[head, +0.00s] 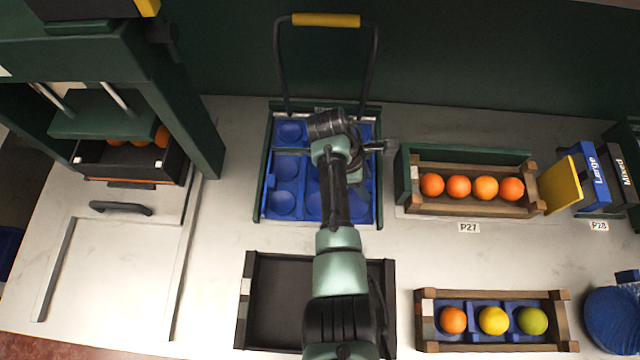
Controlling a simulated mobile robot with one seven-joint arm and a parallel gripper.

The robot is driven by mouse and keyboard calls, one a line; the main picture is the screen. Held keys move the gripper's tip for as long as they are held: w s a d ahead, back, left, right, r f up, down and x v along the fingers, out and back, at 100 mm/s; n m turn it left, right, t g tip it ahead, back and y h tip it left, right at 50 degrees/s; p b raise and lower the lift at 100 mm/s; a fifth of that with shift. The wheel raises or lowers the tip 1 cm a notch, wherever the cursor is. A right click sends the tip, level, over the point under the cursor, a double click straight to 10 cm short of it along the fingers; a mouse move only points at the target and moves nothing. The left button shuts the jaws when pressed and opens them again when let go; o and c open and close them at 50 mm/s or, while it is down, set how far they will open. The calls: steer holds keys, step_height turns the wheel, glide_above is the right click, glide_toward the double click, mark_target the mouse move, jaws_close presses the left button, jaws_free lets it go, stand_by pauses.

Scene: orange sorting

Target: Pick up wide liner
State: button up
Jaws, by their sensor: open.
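The wide liner (301,186) is a blue sheet with several round cups. It lies flat in a dark green holder (260,190) at the back middle of the table. The cups in view are empty. My gripper (334,150) is open above the liner, with its jaws spread left and right across it. My arm covers the middle and part of the right side of the liner. I cannot tell whether the jaws touch it.
A tall black frame with a yellow handle (326,20) rises behind the holder. An empty black crate (245,300) stands in front, partly under my arm. Crates of oranges (470,207) and mixed fruit (490,348) stand to the right. A green press (180,90) stands left.

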steer(key=shift+c, duration=0.3)
jaws_close()
steer(key=shift+r, duration=0.15)
